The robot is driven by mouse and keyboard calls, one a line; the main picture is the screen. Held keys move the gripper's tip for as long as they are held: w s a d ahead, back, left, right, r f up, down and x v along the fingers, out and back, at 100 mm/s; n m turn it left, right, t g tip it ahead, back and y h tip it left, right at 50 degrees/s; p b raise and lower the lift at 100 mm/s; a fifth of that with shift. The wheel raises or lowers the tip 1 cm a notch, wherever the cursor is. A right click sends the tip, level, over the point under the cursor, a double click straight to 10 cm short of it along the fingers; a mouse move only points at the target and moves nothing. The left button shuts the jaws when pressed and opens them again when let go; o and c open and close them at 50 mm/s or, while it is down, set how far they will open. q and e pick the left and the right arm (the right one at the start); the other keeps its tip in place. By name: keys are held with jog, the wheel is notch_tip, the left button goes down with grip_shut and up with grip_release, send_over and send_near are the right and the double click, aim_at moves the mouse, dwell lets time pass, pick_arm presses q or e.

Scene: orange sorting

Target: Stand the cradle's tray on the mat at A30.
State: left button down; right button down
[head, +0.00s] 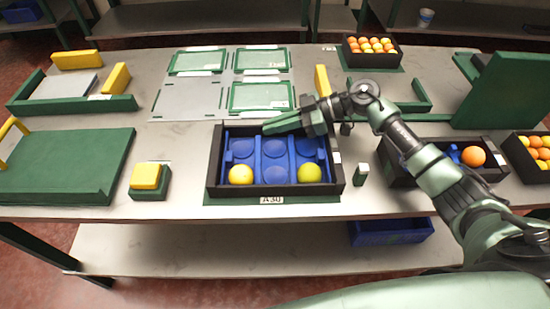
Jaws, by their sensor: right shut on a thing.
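The black tray (212,163) with a blue pocketed insert is over the green mat (225,201) whose front label (271,200) reads A30. A yellow fruit and a greenish-yellow fruit lie in its front left and front right pockets; the other visible pockets look empty. The tray looks level; I cannot tell whether it touches the mat. My right gripper (284,124) is at the tray's back wall, shut on it; the fingers partly hide that wall. An empty green U-shaped frame (425,107), possibly the cradle, is behind my right arm. My left gripper is not in view.
A black crate of oranges (398,57) stands at the back. Black trays with fruit (400,173) are at the right, partly behind my arm. A yellow-topped block (148,178) and a green board (70,165) lie left. A small green block (362,174) is close to the tray's right.

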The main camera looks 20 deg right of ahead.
jog(key=shift+r, duration=0.1)
dwell(0.7)
notch_tip(320, 180, up, 19)
jog(key=s+a+f+p, duration=0.2)
jog(key=s+a+f, duration=0.2)
jog(key=s, duration=0.5)
jog(key=s+d+f+m+t, duration=0.1)
jog(key=s+d, duration=0.1)
jog(key=s+d+f+m+t+h, duration=0.1)
jog(key=s+d+f, duration=0.1)
jog(key=s+d+f+m+t, duration=0.1)
jog(key=s+f, duration=0.1)
jog(key=shift+d+m+t+h+p, duration=0.3)
jog(key=shift+d+t+h+p, duration=0.1)
jog(key=shift+s+d+f, duration=0.3)
jog(key=shift+s+d, duration=0.05)
jog(key=shift+d, duration=0.05)
